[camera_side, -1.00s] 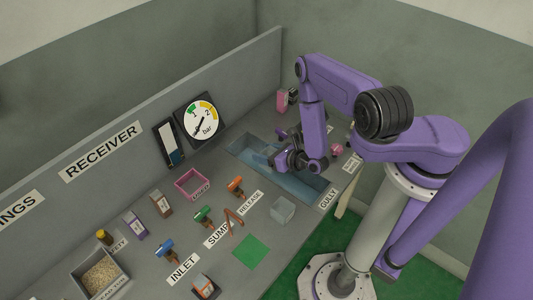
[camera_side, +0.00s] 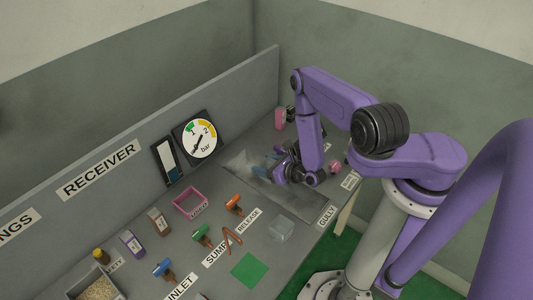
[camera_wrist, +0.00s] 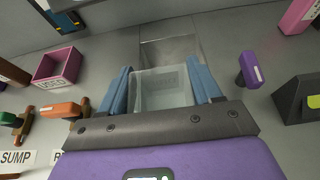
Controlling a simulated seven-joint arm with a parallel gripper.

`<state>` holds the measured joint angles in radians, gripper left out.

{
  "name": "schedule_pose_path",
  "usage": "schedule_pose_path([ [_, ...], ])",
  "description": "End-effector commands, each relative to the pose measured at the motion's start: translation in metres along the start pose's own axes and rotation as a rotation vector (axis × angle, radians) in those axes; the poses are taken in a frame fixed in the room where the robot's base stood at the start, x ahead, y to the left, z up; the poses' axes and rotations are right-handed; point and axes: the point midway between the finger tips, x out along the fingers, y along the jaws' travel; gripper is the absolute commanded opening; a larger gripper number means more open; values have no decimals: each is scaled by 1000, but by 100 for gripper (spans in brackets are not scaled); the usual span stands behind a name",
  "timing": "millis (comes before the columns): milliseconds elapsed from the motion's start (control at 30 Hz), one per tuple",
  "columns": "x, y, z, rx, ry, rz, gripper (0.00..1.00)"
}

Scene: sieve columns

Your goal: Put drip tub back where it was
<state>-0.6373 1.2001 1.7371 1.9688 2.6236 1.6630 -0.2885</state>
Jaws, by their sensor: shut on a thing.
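My gripper (camera_wrist: 162,92) is shut on a translucent pale tub (camera_wrist: 160,95), which sits between its two blue fingers in the wrist view. A blurred mark shows on the tub's far wall. I take it for the drip tub, but its label is not readable. In the side view my gripper (camera_side: 270,172) is over the gully (camera_side: 300,202), a long recess that now looks grey. The arm hides most of the held tub there.
A pink USED box (camera_side: 190,202), orange (camera_side: 234,204) and green (camera_side: 202,235) valve handles, and a green square (camera_side: 249,270) lie to the left. In the wrist view a purple handle (camera_wrist: 250,70) and a dark box (camera_wrist: 300,103) stand at right.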

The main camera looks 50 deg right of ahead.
Motion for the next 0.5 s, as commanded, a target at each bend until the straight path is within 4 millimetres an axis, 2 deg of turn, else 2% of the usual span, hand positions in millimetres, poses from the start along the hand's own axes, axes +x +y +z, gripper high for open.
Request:
schedule_pose_path([
  [233, 7, -55, 43, 5, -5, -6, 33],
  [500, -1, -108, 79, 2, -1, -5, 33],
])
